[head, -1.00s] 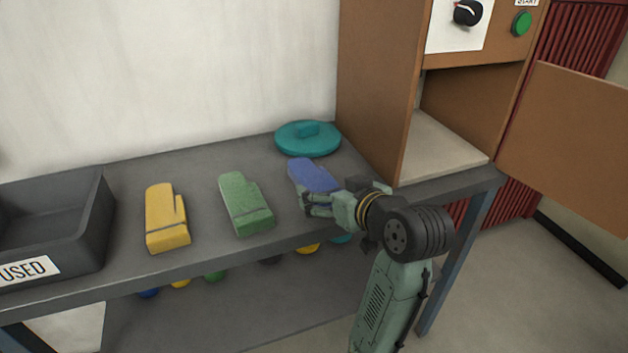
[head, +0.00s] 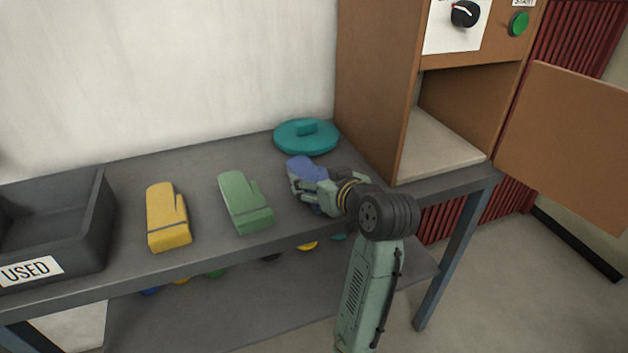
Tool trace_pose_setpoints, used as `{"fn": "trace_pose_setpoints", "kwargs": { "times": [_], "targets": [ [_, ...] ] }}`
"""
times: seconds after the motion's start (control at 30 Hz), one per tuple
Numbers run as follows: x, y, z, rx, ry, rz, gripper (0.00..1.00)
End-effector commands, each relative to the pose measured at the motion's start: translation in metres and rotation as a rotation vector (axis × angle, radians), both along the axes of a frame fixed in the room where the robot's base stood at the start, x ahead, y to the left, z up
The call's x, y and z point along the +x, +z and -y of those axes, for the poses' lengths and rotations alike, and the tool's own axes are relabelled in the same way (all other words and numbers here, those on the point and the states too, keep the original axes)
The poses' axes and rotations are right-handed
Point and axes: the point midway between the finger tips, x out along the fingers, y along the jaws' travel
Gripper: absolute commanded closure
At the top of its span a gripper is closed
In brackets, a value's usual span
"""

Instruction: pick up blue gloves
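The blue glove (head: 303,166) lies on the grey bench top in the head view, to the right of the green glove. Only its far end shows; my gripper (head: 297,187) covers the rest. My gripper is low at the bench, reaching over the glove from the right, with its fingers at the glove's near left side. Whether the fingers are open or closed on the glove cannot be made out.
A green glove (head: 245,204) and a yellow glove (head: 168,217) lie to the left. A dark bin (head: 88,240) labelled USED stands at far left. A teal lid (head: 307,138) lies behind the blue glove. A brown oven (head: 375,90) with its door (head: 565,145) open stands right.

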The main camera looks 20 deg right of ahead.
Motion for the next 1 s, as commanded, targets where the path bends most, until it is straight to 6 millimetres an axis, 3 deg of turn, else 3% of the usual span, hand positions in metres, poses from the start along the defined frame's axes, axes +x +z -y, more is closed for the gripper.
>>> {"fn": "trace_pose_setpoints", "kwargs": {
  "times": [0.6, 1.0],
  "targets": [
    [-0.0002, 0.0006, 0.0000, -0.001, 0.000, 0.001, 0.74],
    [0.0001, 0.0070, 0.0002, -0.002, 0.001, 0.002, 0.74]
  ]
}}
